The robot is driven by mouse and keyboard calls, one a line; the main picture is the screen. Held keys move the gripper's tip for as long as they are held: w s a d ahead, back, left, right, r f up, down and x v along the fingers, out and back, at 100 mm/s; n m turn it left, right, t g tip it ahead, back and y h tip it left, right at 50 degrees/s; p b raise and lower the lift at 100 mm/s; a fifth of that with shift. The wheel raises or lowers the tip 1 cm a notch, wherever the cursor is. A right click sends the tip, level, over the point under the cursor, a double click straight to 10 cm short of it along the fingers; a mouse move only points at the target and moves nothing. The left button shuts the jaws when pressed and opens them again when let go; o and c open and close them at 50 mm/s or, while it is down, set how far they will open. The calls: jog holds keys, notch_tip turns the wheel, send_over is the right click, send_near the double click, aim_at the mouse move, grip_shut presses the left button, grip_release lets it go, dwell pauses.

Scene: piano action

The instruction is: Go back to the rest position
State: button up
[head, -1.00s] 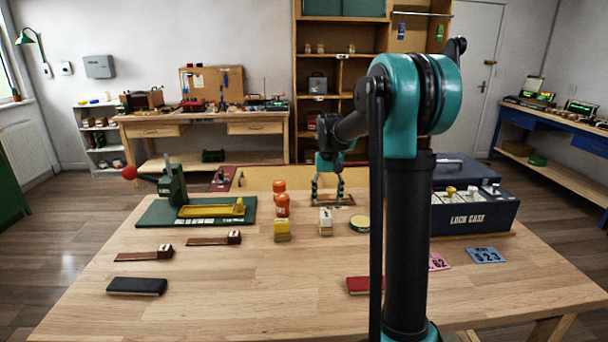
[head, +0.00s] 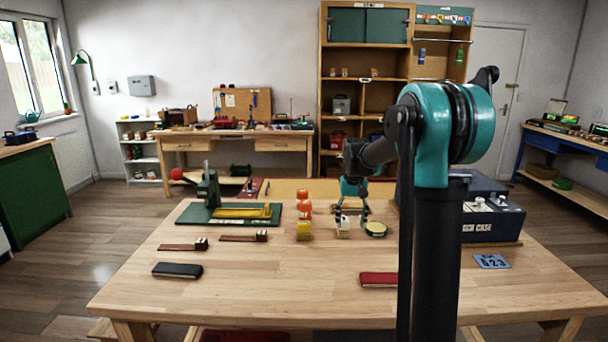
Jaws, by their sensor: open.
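My gripper (head: 352,221) hangs from my teal and black arm with its two fingers pointing down and apart. It is over the far middle of the wooden table (head: 260,285). Nothing shows held between the fingers.
A green press (head: 208,190), brown strips, a black pad (head: 177,270) and a red pad (head: 379,279) lie around. The lock case (head: 490,222) stands at right, partly behind my arm. Floor is clear at left.

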jog(key=s+d+f+t, duration=0.1)
jog(key=s+f, duration=0.3)
jog(key=s, duration=0.6)
jog(key=s+d+f+t, duration=0.1)
jog(key=s+f, duration=0.3)
jog(key=s, duration=0.6)
jog(key=s+d+f+t, duration=0.1)
jog(key=s+f, duration=0.3)
jog(key=s, duration=0.7)
jog(key=shift+d+f+t, duration=0.1)
jog(key=shift+f+t, duration=0.25)
jog(key=shift+t, duration=0.25)
